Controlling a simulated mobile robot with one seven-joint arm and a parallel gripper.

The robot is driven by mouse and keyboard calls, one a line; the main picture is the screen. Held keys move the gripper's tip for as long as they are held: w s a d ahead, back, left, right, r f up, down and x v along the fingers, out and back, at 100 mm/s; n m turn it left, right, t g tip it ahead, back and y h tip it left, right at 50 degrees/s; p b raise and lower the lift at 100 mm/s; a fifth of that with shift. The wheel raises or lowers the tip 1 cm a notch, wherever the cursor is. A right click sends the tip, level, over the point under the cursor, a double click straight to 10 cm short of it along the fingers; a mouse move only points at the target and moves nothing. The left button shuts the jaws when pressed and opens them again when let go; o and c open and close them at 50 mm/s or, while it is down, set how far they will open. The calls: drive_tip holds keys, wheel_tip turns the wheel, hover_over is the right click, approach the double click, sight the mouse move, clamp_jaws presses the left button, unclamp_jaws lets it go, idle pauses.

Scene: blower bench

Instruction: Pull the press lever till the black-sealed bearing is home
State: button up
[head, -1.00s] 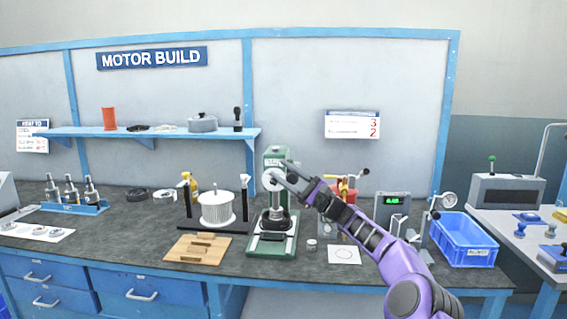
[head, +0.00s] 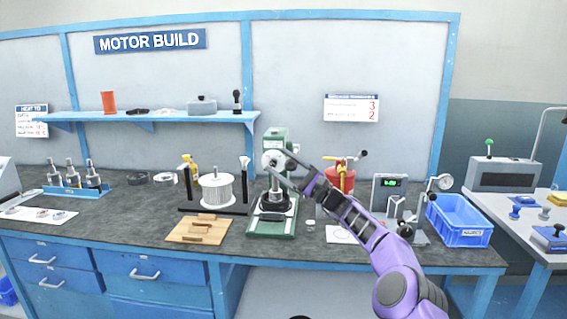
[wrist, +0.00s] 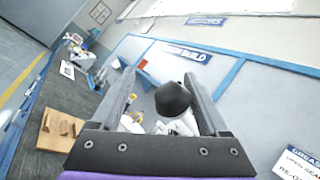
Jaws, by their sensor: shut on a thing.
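The green arbor press (head: 277,139) stands on the bench with its green base (head: 272,227) at the front. My gripper (head: 281,162) is at the front right of the press head, its two grey fingers reaching left. In the wrist view the black ball knob (wrist: 172,98) of the press lever sits between the fingers, and my gripper (wrist: 168,103) is shut on it. A dark round part (head: 275,202) sits low in the press under the ram. I cannot make out the black-sealed bearing or how deep it sits.
A white slotted stator (head: 217,190) on a black stand and a wooden board (head: 198,230) are left of the press. A red can (head: 341,177), a gauge box (head: 389,192) and a blue bin (head: 460,221) are to the right. A small metal cylinder (head: 310,225) stands close by the base.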

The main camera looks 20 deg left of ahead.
drive_tip(key=shift+o, duration=0.5)
drive_tip(key=shift+a+f, duration=0.15)
drive_tip(key=shift+f, duration=0.15)
drive_tip(key=shift+r, duration=0.1)
drive_tip(key=shift+w, duration=0.1)
drive_tip(key=shift+d+f, duration=0.2)
drive_tip(key=shift+d, duration=0.4)
drive_tip(key=v, duration=1.6)
